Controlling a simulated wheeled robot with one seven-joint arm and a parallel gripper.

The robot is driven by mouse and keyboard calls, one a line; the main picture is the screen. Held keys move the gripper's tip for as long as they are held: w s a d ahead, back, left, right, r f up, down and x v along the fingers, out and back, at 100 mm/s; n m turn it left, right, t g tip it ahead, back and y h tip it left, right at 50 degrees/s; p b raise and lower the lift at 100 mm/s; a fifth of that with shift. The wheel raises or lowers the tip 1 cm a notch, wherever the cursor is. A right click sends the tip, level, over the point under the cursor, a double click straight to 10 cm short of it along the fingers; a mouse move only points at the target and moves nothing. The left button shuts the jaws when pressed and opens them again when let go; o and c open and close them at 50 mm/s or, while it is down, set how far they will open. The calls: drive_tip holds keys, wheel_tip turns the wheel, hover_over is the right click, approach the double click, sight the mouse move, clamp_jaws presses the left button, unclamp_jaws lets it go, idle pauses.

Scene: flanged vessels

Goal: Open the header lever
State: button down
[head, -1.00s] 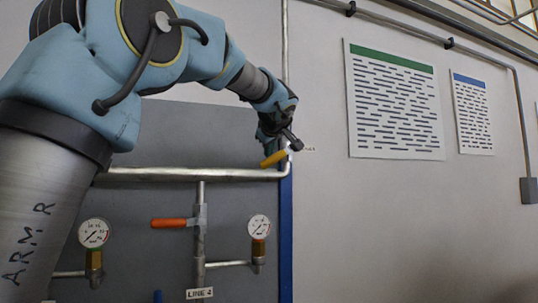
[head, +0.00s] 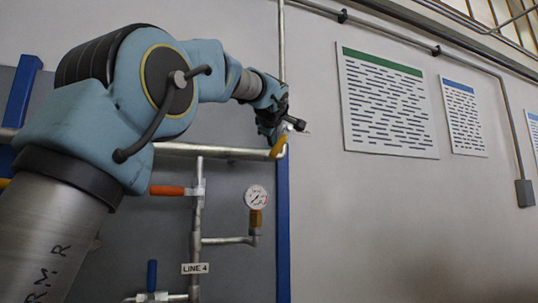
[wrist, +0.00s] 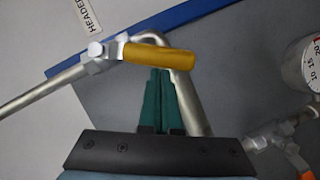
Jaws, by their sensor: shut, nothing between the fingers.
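The header lever is a yellow handle (wrist: 158,55) on a metal valve (wrist: 95,50) in the pipe, beside a label reading "HEADE…" (wrist: 90,14). In the wrist view the handle lies at a slant to the pipe, neither in line nor square across. My gripper (wrist: 158,78) is shut and empty. Its green fingers lie together against the handle's near side as seen there; the tips reach its edge, and I cannot tell for sure if they touch. In the head view the yellow lever (head: 278,146) stands steeply tilted just below my gripper (head: 273,134).
A horizontal pipe (head: 225,152) bends up at the valve beside a blue post (head: 283,230). Below are an orange lever (head: 167,190), a gauge (head: 256,197), a blue lever (head: 152,273) and a "LINE 4" label (head: 195,268).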

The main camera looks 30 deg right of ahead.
sight(279, 150)
drive_tip(key=f+n+b, duration=0.1)
drive_tip(key=b, duration=0.1)
drive_tip(key=d+f+b, duration=0.1)
drive_tip(key=b, duration=0.1)
drive_tip(key=shift+s+d+f+n+h+b, duration=0.1)
drive_tip(key=shift+d+f+n+h+b, duration=0.1)
drive_tip(key=shift+n+h+b, duration=0.2)
drive_tip(key=shift+d+f+n+t+h+b, duration=0.3)
drive_tip(key=shift+d+n+t+b, duration=0.15)
drive_tip(key=shift+b, duration=0.6)
drive_tip(key=shift+s+d+f+n+t+b, duration=0.15)
drive_tip(key=shift+d+n+b, duration=0.15)
drive_tip(key=shift+d+b, duration=0.2)
drive_tip(key=shift+d+r+n+t+b, duration=0.1)
drive_tip(key=shift+d+n+b, duration=0.2)
drive_tip(key=shift+b, duration=0.25)
drive_tip(key=shift+d, duration=0.1)
